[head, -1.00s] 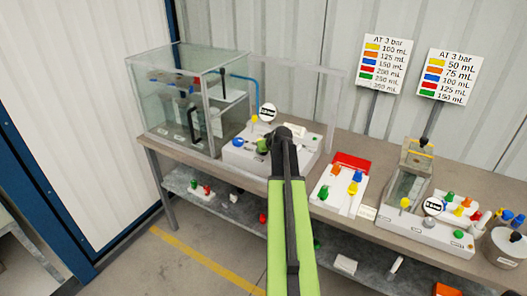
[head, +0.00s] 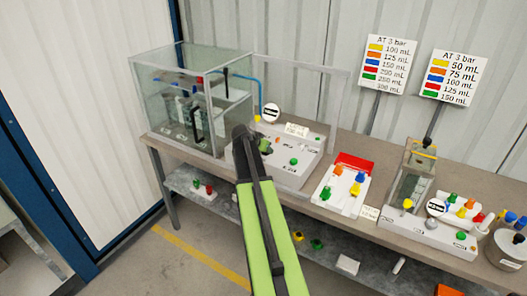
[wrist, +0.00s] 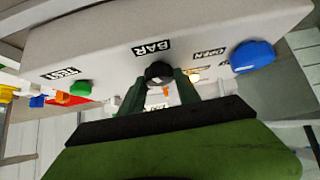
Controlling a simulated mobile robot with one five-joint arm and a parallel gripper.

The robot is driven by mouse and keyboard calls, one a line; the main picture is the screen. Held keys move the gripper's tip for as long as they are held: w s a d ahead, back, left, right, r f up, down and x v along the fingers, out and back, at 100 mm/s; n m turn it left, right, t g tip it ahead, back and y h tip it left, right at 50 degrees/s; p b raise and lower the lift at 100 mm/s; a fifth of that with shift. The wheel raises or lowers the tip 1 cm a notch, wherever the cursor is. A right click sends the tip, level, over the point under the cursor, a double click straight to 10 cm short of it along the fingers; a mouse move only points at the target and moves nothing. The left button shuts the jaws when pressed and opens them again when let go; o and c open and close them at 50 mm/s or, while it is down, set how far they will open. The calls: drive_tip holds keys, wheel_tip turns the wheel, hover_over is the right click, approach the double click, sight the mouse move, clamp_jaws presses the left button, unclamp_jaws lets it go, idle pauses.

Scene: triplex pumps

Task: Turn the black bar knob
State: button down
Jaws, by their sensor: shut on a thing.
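The black bar knob (wrist: 158,72) sits on the front of a white panel, under the BAR label, in the wrist view. My gripper (wrist: 160,80) has its two dark green fingers on either side of the knob and is shut on it. The label reads upside down there. In the head view my arm reaches to the white pump unit (head: 305,166) beside the glass tank. The arm's end covers the unit's left part, so the knob cannot be made out there.
In the wrist view a blue knob (wrist: 252,56) is right of the black knob, and a green knob (wrist: 82,88) is left. In the head view the glass tank (head: 165,110) stands left of the unit. A red-backed panel (head: 352,162) stands right of it on the bench.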

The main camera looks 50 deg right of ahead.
drive_tip(key=shift+d+m+g, duration=0.15)
drive_tip(key=shift+m+g, duration=0.45)
drive_tip(key=shift+m, duration=0.1)
drive_tip(key=shift+s, duration=0.15)
drive_tip(key=c, duration=0.9)
unclamp_jaws()
drive_tip(key=shift+o, duration=0.2)
drive_tip(key=p+v, duration=1.2)
drive_tip(key=v, duration=0.5)
drive_tip(key=shift+w+a, duration=0.25)
drive_tip(key=shift+a, duration=0.15)
